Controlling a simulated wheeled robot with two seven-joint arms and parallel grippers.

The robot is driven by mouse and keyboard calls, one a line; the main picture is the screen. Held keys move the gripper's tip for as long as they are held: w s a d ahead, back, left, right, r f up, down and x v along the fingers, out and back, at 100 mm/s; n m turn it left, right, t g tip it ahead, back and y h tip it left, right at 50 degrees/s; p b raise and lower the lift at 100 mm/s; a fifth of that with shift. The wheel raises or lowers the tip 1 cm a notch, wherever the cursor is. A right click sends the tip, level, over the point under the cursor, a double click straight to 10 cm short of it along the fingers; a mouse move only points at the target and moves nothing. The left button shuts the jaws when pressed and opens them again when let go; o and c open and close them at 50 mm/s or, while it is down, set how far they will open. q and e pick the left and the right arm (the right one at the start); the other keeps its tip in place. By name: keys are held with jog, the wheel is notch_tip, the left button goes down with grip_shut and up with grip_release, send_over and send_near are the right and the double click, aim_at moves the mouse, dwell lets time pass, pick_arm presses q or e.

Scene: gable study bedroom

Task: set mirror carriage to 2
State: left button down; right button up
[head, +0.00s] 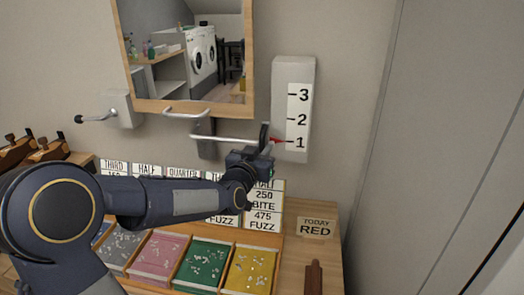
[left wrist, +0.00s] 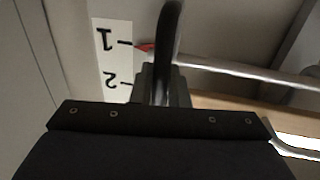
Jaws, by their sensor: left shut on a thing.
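The mirror (head: 190,55) hangs on the wall in a wooden frame. A pale horizontal bar (head: 225,139) below it runs right toward a white scale (head: 298,105) marked 1, 2 and 3 from bottom to top. A red pointer (head: 277,141) stands at the 1 mark; in the left wrist view, the red pointer (left wrist: 146,47) is also level with 1, and the picture is upside down. My left gripper (head: 264,138) is shut on the right end of the bar, close beside the pointer. The bar (left wrist: 245,72) shows leading right from the gripper. My right gripper is not in view.
A grey bracket with a lever (head: 118,111) is at the mirror's lower left. A second handle (head: 186,114) is at the frame's lower edge. Below are label cards (head: 264,200), colored trays (head: 204,262) and a RED sign (head: 317,228). A grey panel (head: 430,130) stands at right.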

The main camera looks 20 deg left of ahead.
aim_at(262, 131)
pick_arm(q)
notch_tip(262, 131, up, 7)
jog(key=p, duration=0.2)
jog(key=shift+r+p, duration=0.1)
jog(key=shift+p, duration=0.25)
jog(key=c, duration=1.5)
grip_release()
jog(key=shift+f, duration=0.2)
jog(key=s, duration=0.2)
jog(key=s+b, duration=0.1)
jog(key=s, duration=0.4)
jog(key=shift+s+d, duration=0.25)
jog(key=shift+s, duration=0.15)
jog(key=s+d+f+g+h, duration=0.1)
jog(key=s+f+g, duration=0.3)
jog(key=s, duration=0.5)
jog(key=s+d+f+g+h, duration=0.2)
jog(key=s+d+f+g, duration=0.1)
jog(key=s+f, duration=0.5)
jog(key=s+d+f+n+g+h, duration=0.1)
jog(key=s+d+f+g, duration=0.2)
jog(key=s, duration=0.7)
notch_tip(262, 131, down, 3)
jog(key=shift+s+d+f+g+h, duration=0.1)
jog(key=shift+g+h, duration=0.1)
jog(key=shift+g, duration=0.4)
jog(key=shift+f+g+h, duration=0.1)
jog(key=shift+g+h, duration=0.1)
jog(key=shift+g, duration=0.4)
